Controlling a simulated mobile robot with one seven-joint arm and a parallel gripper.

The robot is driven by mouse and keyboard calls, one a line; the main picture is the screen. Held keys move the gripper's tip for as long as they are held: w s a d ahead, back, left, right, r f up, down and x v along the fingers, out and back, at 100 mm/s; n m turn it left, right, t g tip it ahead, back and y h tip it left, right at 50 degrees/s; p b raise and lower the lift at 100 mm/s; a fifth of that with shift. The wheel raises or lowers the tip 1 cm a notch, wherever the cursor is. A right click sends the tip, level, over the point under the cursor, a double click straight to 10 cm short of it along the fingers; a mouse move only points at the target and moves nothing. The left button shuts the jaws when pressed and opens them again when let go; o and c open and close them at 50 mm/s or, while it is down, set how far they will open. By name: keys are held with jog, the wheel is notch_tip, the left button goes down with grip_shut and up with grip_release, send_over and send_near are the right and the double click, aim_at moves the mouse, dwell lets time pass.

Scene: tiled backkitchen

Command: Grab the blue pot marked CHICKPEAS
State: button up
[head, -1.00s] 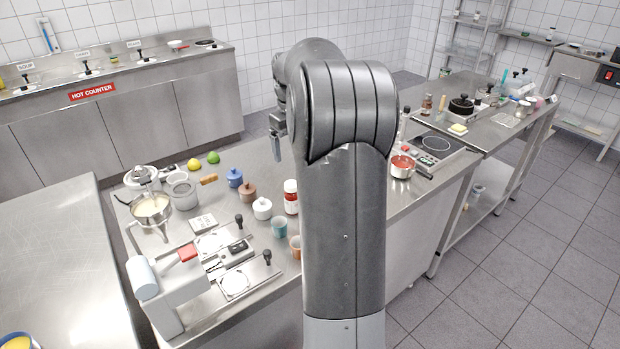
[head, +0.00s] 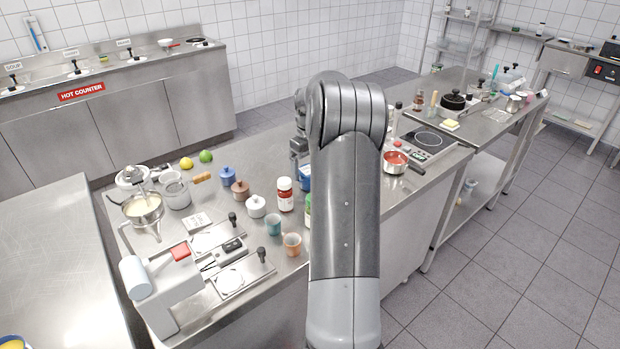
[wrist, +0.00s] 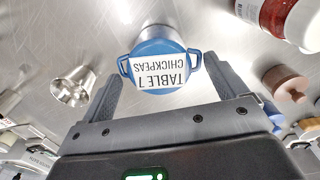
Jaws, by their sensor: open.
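The blue pot (wrist: 160,48) has two side handles and a white label reading TABLE 1 CHICKPEAS, upside down in the wrist view. It stands on the steel counter. My gripper (wrist: 162,68) is open, with one finger on either side of the pot's near part; I cannot tell whether they touch it. In the head view a blue patch (head: 305,180), apparently this pot, shows below my gripper (head: 298,158), mostly hidden by my arm.
Further left are a white pot (head: 256,206), a brown pot (head: 240,190) and another blue pot (head: 227,176). A metal cup (wrist: 72,85) stands nearby in the wrist view.

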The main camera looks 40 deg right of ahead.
jog(key=shift+s+f, duration=0.1)
jog(key=shift+f, duration=1.9)
jog(key=shift+c, duration=0.5)
jog(key=c, duration=1.2)
